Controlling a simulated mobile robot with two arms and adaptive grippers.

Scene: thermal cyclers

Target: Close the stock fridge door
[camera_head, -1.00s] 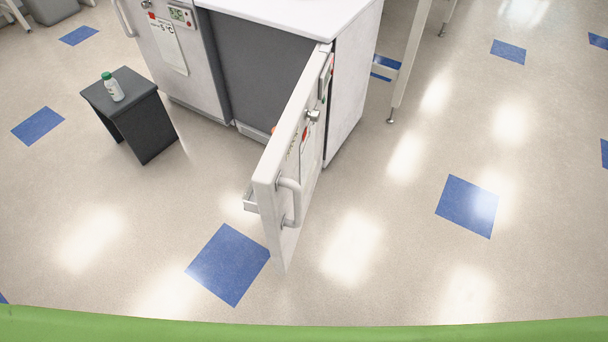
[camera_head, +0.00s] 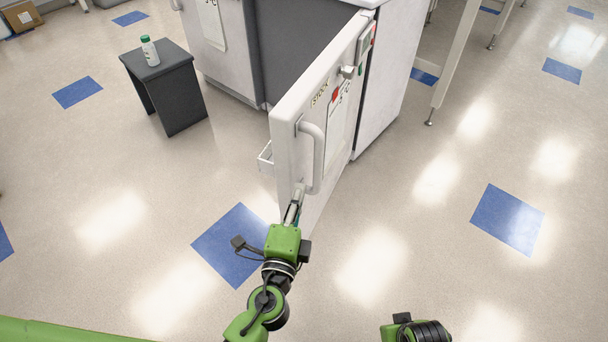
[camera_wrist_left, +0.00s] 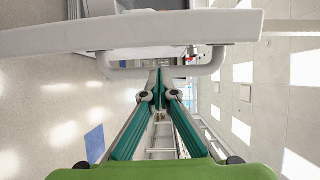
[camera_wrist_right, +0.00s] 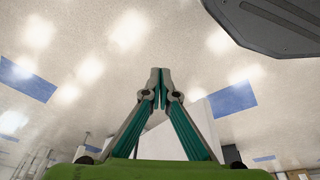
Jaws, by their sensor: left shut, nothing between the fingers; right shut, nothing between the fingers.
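The stock fridge door (camera_head: 284,150) is white, carries a "STOCK" label and stands wide open from the fridge body (camera_head: 388,95). Its pale bar handle (camera_head: 319,158) is on the outer face near the free edge. My left gripper (camera_head: 297,194) is shut and empty, its tips close by the handle's lower end. In the left wrist view the shut tips (camera_wrist_left: 160,74) point at the handle (camera_wrist_left: 150,68) and door edge (camera_wrist_left: 130,34); I cannot tell if they touch. My right gripper (camera_wrist_right: 160,76) is shut and empty, seen in its wrist view.
A dark stool (camera_head: 172,92) with a white, green-capped bottle (camera_head: 150,50) stands left of the door. A second fridge-like unit (camera_head: 222,45) is behind. A shelf or bin (camera_head: 265,158) juts from the door's inner side. Floor to the right is clear.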

